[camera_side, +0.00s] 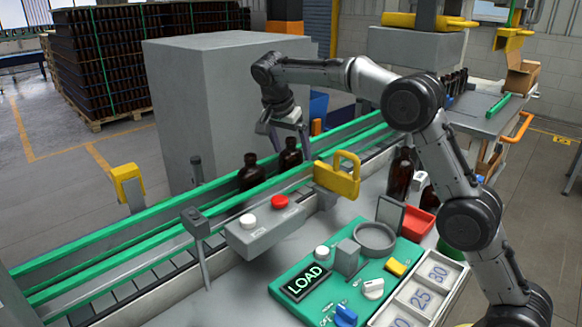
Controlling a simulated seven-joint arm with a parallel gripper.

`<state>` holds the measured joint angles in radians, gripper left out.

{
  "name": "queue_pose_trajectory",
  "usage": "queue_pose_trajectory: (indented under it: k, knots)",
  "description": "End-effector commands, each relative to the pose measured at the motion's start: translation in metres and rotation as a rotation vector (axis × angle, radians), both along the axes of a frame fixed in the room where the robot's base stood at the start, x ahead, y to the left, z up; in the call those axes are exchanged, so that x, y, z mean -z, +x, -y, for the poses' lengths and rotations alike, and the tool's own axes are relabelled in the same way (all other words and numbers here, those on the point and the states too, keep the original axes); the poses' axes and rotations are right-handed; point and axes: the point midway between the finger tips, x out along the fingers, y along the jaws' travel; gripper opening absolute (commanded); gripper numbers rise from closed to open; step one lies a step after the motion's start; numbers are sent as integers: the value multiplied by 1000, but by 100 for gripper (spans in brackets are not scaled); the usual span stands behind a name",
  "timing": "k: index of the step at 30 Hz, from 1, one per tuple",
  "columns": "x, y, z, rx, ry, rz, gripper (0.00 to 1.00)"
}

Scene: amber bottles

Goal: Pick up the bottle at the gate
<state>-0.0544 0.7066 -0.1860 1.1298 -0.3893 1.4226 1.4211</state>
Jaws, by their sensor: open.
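Two dark amber bottles stand upright on the conveyor between green rails. One bottle (290,157) is closer to the yellow gate (338,175), and the other bottle (250,173) stands to its left. My gripper (292,147) points down over the bottle nearer the gate. Its fingers are apart, one on each side of that bottle's neck in this view; I see no clear contact. The rail hides the lower parts of the bottles.
A control box (268,228) with red and white buttons sits in front of the conveyor. A green panel (325,262) with a LOAD display lies nearer. More bottles (400,175) and a red bin (420,222) are at right. A grey cabinet (200,110) stands behind.

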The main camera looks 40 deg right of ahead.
Motion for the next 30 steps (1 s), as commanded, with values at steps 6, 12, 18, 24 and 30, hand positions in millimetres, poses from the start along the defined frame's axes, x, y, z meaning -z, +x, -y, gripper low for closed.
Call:
queue_pose_trajectory:
  k: [6, 12, 18, 24, 30]
  knots:
    - [0, 0, 0, 0, 0, 0, 66]
    - [0, 0, 0, -1, 0, 0, 30]
    - [0, 0, 0, -1, 0, 0, 0]
    - [-1, 0, 0, 0, 0, 1, 0]
    - [-1, 0, 0, 0, -1, 1, 0]
